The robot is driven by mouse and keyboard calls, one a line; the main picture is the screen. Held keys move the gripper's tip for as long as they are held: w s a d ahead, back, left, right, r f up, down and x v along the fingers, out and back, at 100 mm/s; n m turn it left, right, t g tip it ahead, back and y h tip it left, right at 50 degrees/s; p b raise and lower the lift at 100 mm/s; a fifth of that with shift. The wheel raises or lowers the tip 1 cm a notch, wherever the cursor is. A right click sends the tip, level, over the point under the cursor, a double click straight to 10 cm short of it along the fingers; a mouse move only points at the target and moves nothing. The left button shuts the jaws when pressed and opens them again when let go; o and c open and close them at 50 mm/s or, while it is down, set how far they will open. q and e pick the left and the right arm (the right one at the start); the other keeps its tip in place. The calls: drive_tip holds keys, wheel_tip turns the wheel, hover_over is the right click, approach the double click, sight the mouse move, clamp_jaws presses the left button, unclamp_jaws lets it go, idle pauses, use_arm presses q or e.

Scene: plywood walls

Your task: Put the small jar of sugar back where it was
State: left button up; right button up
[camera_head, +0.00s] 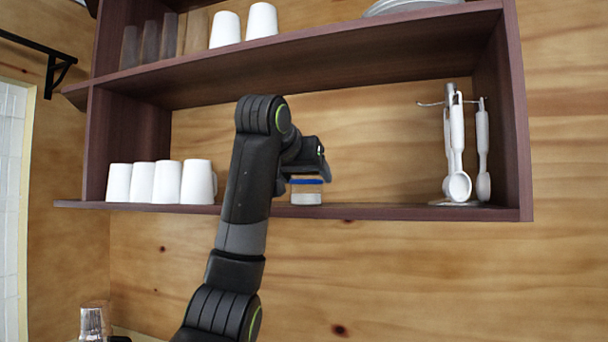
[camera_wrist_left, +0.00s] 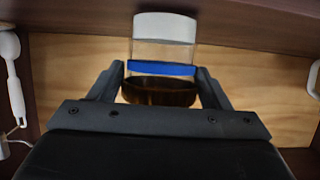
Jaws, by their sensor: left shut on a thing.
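The small jar of sugar (camera_head: 306,197) is at the lower shelf, right of my left arm in the head view. It has clear glass, white contents at its base and a blue band. In the left wrist view, the jar (camera_wrist_left: 164,27) appears base-up, with a dark brown lid between the fingers. My left gripper (camera_wrist_left: 160,84) is shut on the jar around its lid end; my arm partly hides this gripper (camera_head: 308,170) in the head view. The jar is upright, its base at or just above the shelf board; I cannot tell if it touches. My right gripper is not in view.
The lower shelf (camera_head: 390,212) has several white mugs (camera_head: 167,182) at left and a rack of white utensils (camera_head: 457,150) at right. Between the jar and the rack the shelf is clear. The upper shelf (camera_head: 330,50) is overhead, with white cups (camera_head: 262,20) on it.

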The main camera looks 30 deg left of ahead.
use_arm(q)
drive_tip(key=shift+s+f, duration=0.1)
drive_tip(key=shift+f, duration=0.05)
drive_tip(key=o, duration=1.1)
drive_tip(key=shift+o, duration=0.7)
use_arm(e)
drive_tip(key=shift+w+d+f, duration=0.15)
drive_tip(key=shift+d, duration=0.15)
use_arm(q)
drive_tip(key=shift+r, duration=0.25)
drive_tip(key=b+v, duration=1.1)
drive_tip(key=v, duration=0.1)
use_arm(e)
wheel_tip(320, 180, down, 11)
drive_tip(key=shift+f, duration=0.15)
